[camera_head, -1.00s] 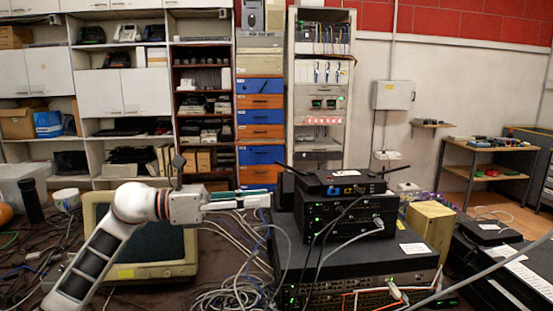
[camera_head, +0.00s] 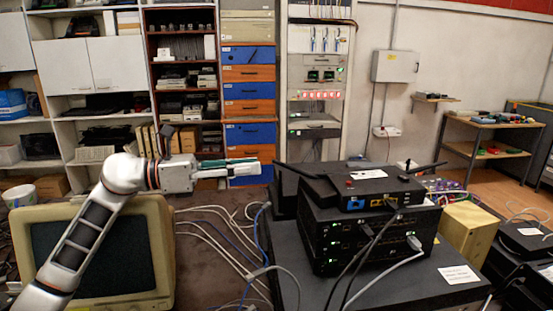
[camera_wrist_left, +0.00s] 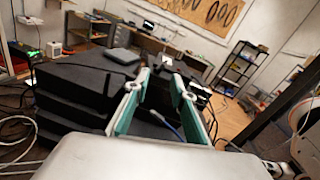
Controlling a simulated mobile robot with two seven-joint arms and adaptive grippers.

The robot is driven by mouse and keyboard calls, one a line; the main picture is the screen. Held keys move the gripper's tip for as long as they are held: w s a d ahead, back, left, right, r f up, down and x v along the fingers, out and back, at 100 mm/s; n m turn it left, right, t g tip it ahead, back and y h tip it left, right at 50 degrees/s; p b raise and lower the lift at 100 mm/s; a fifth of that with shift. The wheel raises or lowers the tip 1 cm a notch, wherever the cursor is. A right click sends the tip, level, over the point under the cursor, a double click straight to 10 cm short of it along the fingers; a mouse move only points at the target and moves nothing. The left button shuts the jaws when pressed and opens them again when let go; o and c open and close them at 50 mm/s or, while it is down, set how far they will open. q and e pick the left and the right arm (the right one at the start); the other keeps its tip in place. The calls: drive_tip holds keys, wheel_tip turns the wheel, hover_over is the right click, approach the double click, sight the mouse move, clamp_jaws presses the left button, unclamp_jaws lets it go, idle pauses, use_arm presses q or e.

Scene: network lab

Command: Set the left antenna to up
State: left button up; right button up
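A small black router (camera_head: 350,187) sits on top of a stack of black network boxes. Its left antenna (camera_head: 296,171) is a thin black rod tilted low, out to the left. Its right antenna (camera_head: 428,167) leans low to the right. My left gripper (camera_head: 257,166) points right, just left of the left antenna's tip; a small gap shows in the head view. In the left wrist view its teal-lined fingers (camera_wrist_left: 157,93) stand apart with no object clearly held between them. I cannot make out the antenna in that view. My right gripper is not in view.
Black boxes (camera_head: 330,237) with cables form the stack under the router. An old beige monitor (camera_head: 160,240) stands below my left arm. Loose cables (camera_head: 225,235) lie on the table between them. A yellowish box (camera_head: 468,232) stands right of the stack.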

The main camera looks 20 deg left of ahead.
sight(279, 164)
use_arm(q)
drive_tip(key=x, duration=0.6)
drive_tip(key=shift+s+d+r+p, duration=0.1)
drive_tip(key=shift+s+r+p, duration=0.1)
drive_tip(key=shift+p, duration=0.1)
drive_tip(key=shift+w+d, duration=0.35)
drive_tip(key=shift+d, duration=0.25)
drive_tip(key=shift+f, duration=0.1)
clamp_jaws()
